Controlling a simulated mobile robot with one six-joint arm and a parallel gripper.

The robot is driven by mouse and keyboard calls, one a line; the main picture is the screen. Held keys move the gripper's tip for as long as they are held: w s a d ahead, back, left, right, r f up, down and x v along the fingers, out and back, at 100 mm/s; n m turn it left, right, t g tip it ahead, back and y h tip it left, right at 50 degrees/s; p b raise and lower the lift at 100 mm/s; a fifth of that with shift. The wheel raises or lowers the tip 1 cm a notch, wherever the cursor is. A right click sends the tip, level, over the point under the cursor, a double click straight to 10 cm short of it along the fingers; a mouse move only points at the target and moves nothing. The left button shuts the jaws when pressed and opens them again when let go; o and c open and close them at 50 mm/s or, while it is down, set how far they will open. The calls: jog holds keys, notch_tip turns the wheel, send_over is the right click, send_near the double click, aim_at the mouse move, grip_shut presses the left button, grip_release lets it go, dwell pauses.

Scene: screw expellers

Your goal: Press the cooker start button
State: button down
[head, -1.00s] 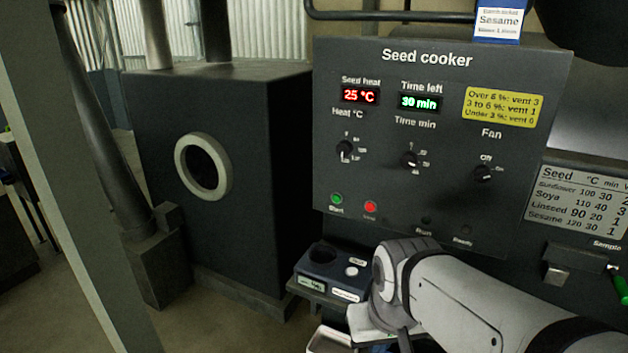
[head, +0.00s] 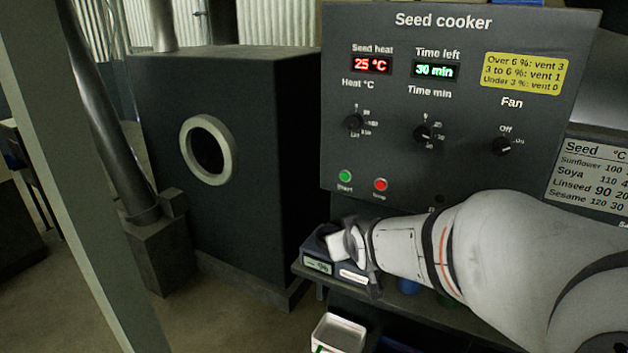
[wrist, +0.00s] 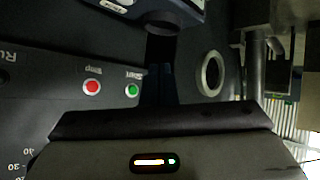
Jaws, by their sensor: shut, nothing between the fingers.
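The seed cooker panel (head: 400,120) is a dark upright plate. Its green start button (head: 345,176) sits at the lower left, labelled Start, and also shows in the wrist view (wrist: 132,90). The red stop button (head: 380,185) is just to its right and shows in the wrist view too (wrist: 92,87). My gripper (head: 338,246) is shut and empty, below the start button and apart from it in the head view.
A meter (head: 318,264) lies on a shelf below the panel, close under my gripper. The heat knob (head: 354,122), time knob (head: 423,133) and fan knob (head: 502,146) are above the buttons. A dark box with a round port (head: 185,150) stands at left. A white bin (head: 338,333) is below.

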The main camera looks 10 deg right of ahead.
aim_at(345, 177)
jog(key=w+a+r+n+t+y+b, duration=0.1)
jog(key=w+n+t+b, duration=0.3)
jog(key=w+t, duration=0.6)
jog(key=shift+w+a+r+y+b, duration=0.15)
jog(key=shift+w+a+y+b, duration=0.7)
jog(key=shift+b, duration=0.4)
jog(key=shift+d, duration=0.15)
jog(key=shift+w+d+p, duration=0.35)
jog(key=shift+w+d, duration=0.5)
jog(key=shift+w, duration=0.35)
jog(key=shift+w+d+p, duration=0.3)
jog(key=shift+w+d, duration=0.6)
jog(key=shift+w, duration=0.25)
jog(key=shift+w+d+p, duration=0.35)
jog(key=shift+w+d, duration=0.5)
jog(key=shift+w, duration=0.35)
jog(key=shift+w, duration=0.15)
